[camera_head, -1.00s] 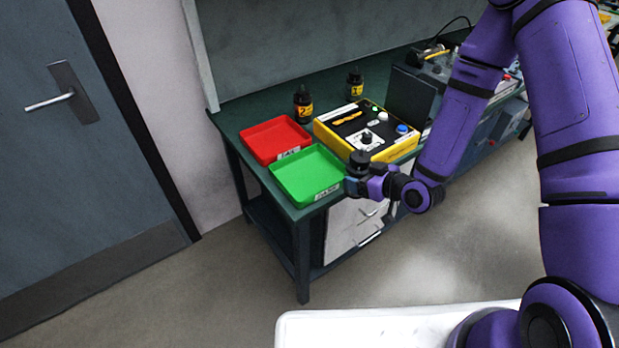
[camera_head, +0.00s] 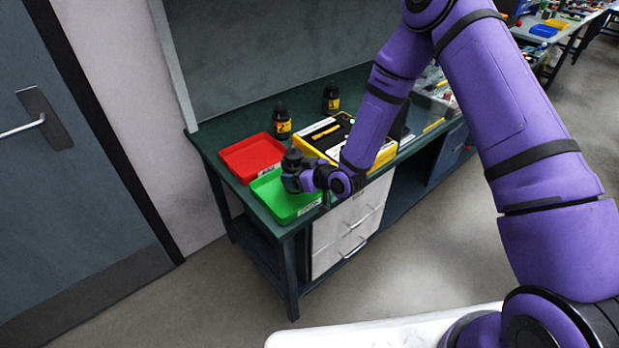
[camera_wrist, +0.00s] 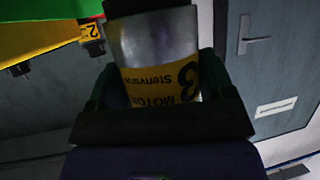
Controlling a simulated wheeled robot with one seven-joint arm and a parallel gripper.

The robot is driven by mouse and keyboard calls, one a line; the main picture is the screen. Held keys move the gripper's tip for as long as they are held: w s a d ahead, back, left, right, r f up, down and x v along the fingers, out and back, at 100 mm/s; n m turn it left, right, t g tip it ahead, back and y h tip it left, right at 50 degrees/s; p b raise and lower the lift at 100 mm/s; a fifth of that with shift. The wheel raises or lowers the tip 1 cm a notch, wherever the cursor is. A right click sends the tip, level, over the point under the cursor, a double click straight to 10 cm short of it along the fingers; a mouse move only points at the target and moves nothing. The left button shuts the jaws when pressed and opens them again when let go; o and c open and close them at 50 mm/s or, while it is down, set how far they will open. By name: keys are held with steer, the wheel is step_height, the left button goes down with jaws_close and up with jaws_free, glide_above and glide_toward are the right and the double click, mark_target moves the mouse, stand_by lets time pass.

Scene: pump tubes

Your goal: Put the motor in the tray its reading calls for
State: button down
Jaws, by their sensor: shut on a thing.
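The motor (camera_wrist: 150,47) is a silver cylinder with a yellow label marked 3, seen upside down in the wrist view. My gripper (camera_wrist: 160,90) is shut on it, one finger on each side. In the head view my gripper (camera_head: 292,181) holds the dark-looking motor (camera_head: 292,160) above the green tray (camera_head: 286,211), partly covering it. The red tray (camera_head: 240,149) lies just behind the green one and looks empty. The yellow tester box (camera_head: 315,151) with a black top stands to the right, partly hidden by my arm. Its reading is not legible.
Two dark cylinders with yellow labels, one by the red tray (camera_head: 282,121) and one farther back (camera_head: 331,97), stand on the green bench (camera_head: 223,127). White drawers (camera_head: 343,237) are under the bench. A door (camera_head: 75,180) is at the left.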

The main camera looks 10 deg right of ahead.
steer(key=shift+w+a, duration=0.65)
steer(key=shift+f, duration=1.75)
steer(key=shift+f, duration=0.1)
jaws_free()
steer(key=shift+f, duration=0.1)
steer(key=shift+s+d+r, duration=0.2)
steer(key=v, duration=1.1)
steer(key=shift+s+d+r, duration=0.1)
steer(key=shift+d+r, duration=0.1)
steer(key=shift+r, duration=0.05)
